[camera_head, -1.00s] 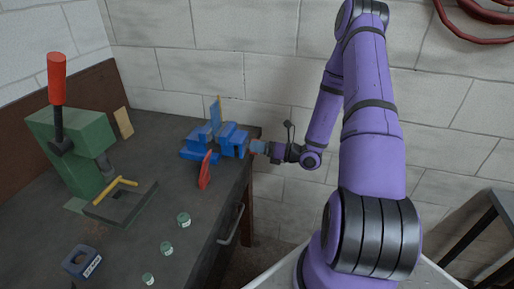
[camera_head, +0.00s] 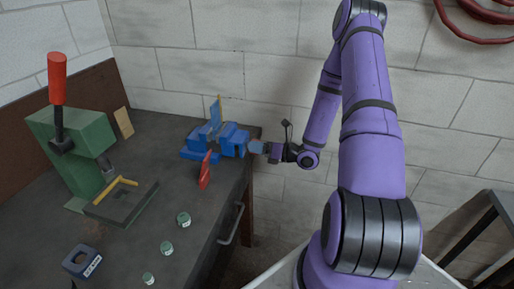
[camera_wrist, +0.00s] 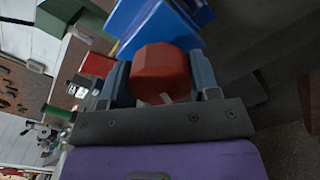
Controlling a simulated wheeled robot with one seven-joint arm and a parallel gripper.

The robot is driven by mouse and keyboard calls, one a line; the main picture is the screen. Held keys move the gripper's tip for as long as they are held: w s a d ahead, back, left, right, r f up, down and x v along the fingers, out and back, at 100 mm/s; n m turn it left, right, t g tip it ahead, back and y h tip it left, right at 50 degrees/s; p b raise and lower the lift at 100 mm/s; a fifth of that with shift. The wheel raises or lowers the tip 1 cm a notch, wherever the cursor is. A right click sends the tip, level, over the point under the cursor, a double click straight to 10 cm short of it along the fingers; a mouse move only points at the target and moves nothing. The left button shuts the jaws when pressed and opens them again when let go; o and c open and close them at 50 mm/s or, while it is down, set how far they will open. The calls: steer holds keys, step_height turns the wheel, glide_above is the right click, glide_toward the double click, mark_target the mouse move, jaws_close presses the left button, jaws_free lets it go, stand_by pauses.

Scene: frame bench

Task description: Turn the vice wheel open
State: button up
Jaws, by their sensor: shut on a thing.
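The blue vice (camera_head: 200,142) sits at the back right of the bench, by its edge. It also shows in the wrist view (camera_wrist: 140,27). The vice wheel (camera_wrist: 162,72) is a red, faceted knob on the vice's near end in the wrist view. My gripper (camera_wrist: 162,82) is shut on this wheel, with one blue-grey finger on each side. In the head view, my gripper (camera_head: 256,147) reaches the vice from the right, and its fingers hide the wheel there.
A green press (camera_head: 80,165) with a red handle stands at left. Small green-topped pots (camera_head: 184,219) and a blue block (camera_head: 82,262) lie on the bench (camera_head: 130,245). A drawer handle (camera_head: 231,224) juts from its side.

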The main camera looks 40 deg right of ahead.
steer(key=n, duration=1)
steer(key=shift+o, duration=0.2)
steer(key=n, duration=0.3)
steer(key=shift+a+n, duration=0.1)
steer(key=shift+n, duration=0.2)
stand_by(0.8)
steer(key=o, duration=0.9)
steer(key=v, duration=1.1)
